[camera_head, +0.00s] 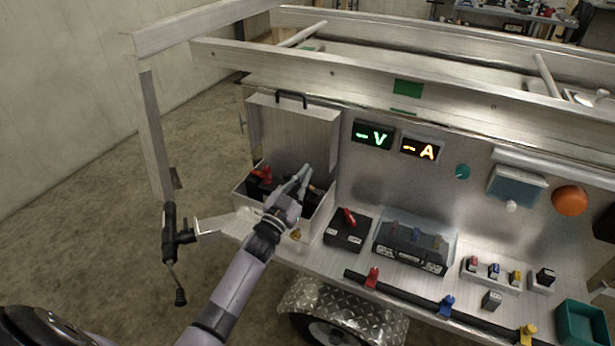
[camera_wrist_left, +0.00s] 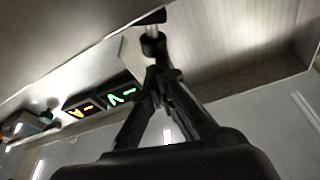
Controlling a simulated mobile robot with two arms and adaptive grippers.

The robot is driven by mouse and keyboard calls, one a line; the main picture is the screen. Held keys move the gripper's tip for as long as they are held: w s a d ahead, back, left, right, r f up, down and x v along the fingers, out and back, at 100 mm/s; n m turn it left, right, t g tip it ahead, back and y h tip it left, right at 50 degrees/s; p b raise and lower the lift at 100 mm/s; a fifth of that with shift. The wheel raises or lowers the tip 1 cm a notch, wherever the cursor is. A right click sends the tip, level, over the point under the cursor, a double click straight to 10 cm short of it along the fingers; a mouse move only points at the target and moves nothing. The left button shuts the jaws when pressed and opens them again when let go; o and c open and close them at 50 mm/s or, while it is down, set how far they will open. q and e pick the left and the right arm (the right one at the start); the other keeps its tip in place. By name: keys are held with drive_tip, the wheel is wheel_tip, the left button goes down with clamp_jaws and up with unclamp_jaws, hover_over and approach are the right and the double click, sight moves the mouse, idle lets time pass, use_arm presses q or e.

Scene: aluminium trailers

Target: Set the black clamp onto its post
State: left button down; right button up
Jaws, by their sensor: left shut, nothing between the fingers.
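An open metal box (camera_head: 318,222) with a raised lid (camera_head: 292,136) stands at the left end of the trailer's shelf. In it sits a dark battery with a red clamp (camera_head: 262,173) at its left. My left gripper (camera_head: 301,178) is over the box, its fingers together and slanting up to the right. Dark parts lie close behind the fingers; I cannot tell whether the black clamp or its post is among them. In the left wrist view the gripper (camera_wrist_left: 154,48) is shut, with the box lid beyond. My right gripper is not in view.
A black box with a red lever (camera_head: 348,217) and a covered fuse block (camera_head: 415,243) stand right of the metal box. Green V (camera_head: 374,135) and amber A (camera_head: 422,148) displays are on the panel. A black bar (camera_head: 405,293) with coloured clips runs along the front edge.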

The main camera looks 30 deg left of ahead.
use_arm(q)
drive_tip(key=a+n+y, duration=0.1)
drive_tip(key=n, duration=0.1)
drive_tip(key=a+f+n+y, duration=0.1)
drive_tip(key=n, duration=0.2)
drive_tip(key=shift+a+f, duration=0.15)
